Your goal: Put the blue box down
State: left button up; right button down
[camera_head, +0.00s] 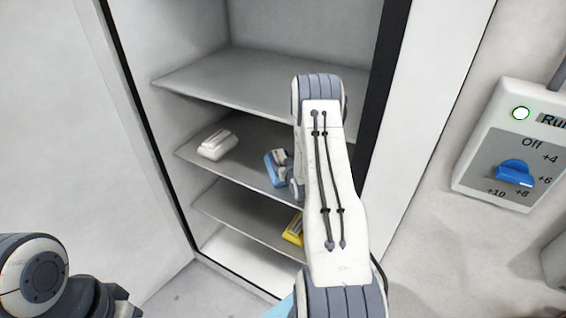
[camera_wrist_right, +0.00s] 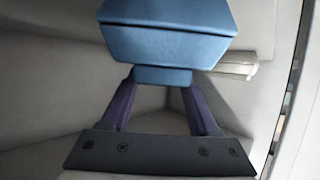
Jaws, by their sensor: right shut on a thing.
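The blue box (camera_head: 273,169) is inside the open cabinet, at the level of the middle shelf (camera_head: 250,145). My right arm reaches in and partly hides it. In the right wrist view the blue box (camera_wrist_right: 165,42) fills the top middle, with a narrow tab toward me. My right gripper (camera_wrist_right: 163,77) is shut on that tab. I cannot tell whether the box touches the shelf. At the lower left of the head view, part of my left arm's dark end (camera_head: 105,300) shows, outside the cabinet; its jaws cannot be made out.
A white box (camera_head: 216,144) sits left on the middle shelf; it also shows in the right wrist view (camera_wrist_right: 238,66). A yellow box (camera_head: 293,230) lies on the shelf below. The upper shelf (camera_head: 250,85) looks bare. A control panel with a blue knob (camera_head: 515,173) is at right.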

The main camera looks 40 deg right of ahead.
jog(key=shift+c, duration=0.7)
grip_release()
jog(key=shift+f, duration=0.1)
